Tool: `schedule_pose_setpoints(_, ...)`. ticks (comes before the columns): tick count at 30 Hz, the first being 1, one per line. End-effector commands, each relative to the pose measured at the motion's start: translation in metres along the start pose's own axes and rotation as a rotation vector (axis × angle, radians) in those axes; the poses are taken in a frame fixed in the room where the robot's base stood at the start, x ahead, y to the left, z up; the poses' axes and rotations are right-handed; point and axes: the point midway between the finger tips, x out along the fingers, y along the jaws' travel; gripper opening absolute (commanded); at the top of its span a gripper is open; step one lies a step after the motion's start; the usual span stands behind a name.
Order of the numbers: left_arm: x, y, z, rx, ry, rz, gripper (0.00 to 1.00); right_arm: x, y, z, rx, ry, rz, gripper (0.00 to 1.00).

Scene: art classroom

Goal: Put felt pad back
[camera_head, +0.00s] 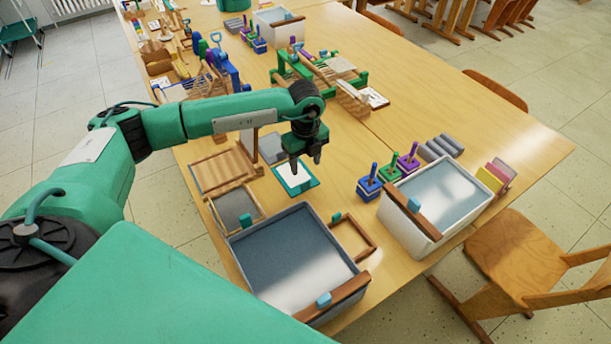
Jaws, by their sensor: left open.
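My left gripper (305,160) points down over the table, open, with nothing seen between its fingers. Just below and left of it lies a small teal-edged piece with a white middle (296,180); I cannot tell whether the fingers touch it. A flat grey pad (236,207) lies in a wooden frame left of it. Another grey pad (271,148) lies behind the gripper, partly hidden by the arm. I cannot tell for sure which is the felt pad. My right gripper is not in view.
A grey-blue tub (290,260) stands at the near edge, with an empty wooden frame (354,236) beside it. A white tub (437,194) and colored stamps (390,172) stand to the right. A slatted wooden board (222,170) lies left. Bare tabletop (350,135) shows behind the stamps.

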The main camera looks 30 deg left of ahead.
Motion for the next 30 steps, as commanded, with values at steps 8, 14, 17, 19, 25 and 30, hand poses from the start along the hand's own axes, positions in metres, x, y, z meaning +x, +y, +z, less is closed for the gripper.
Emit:
schedule_pose_setpoints(8,-0.033,0.000,0.000,0.000,-0.001,0.000,0.52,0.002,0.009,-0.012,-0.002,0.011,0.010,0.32)
schedule_pose_setpoints(14,-0.036,0.000,0.000,0.000,0.000,0.000,0.52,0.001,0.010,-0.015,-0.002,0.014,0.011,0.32)
schedule_pose_setpoints(17,-0.036,0.000,0.000,0.000,0.000,0.000,0.52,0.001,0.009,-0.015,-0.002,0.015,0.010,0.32)
schedule_pose_setpoints(19,-0.036,0.000,0.000,0.000,0.000,0.000,0.52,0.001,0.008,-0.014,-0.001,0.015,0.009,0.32)
schedule_pose_setpoints(25,-0.037,0.000,0.000,0.000,0.000,0.000,0.52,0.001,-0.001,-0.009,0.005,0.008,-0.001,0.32)
schedule_pose_setpoints(30,-0.057,0.000,0.000,0.000,0.000,0.000,0.52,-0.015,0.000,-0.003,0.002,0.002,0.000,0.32)
